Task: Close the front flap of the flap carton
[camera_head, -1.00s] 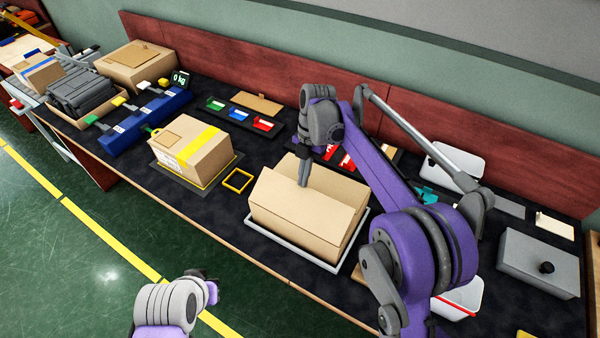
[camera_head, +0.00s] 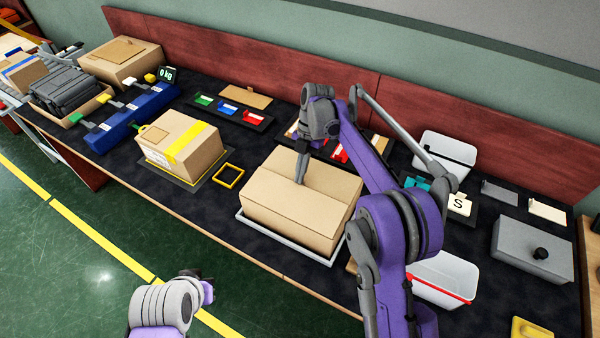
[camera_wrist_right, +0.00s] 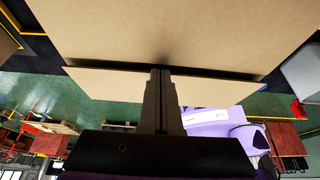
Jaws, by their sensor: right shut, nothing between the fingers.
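The flap carton (camera_head: 290,218) stands in a grey tray (camera_head: 290,246) on the dark bench. Its front flap (camera_head: 285,194) now lies folded inward, about level with the top, and a seam line runs across the top. My right gripper (camera_head: 300,180) points down with its fingertips at the top of the carton, at the flap. Its fingers are shut and empty. In the right wrist view the shut fingers (camera_wrist_right: 161,78) are close to the cardboard (camera_wrist_right: 160,35); contact is hard to judge. My left gripper (camera_head: 205,285) is low in the head view, away from the carton, its fingers unclear.
A taped carton (camera_head: 180,145) stands on a mat to the left, near a yellow square frame (camera_head: 229,176). A white bin with a red rim (camera_head: 440,282) and a grey box (camera_head: 532,250) are to the right.

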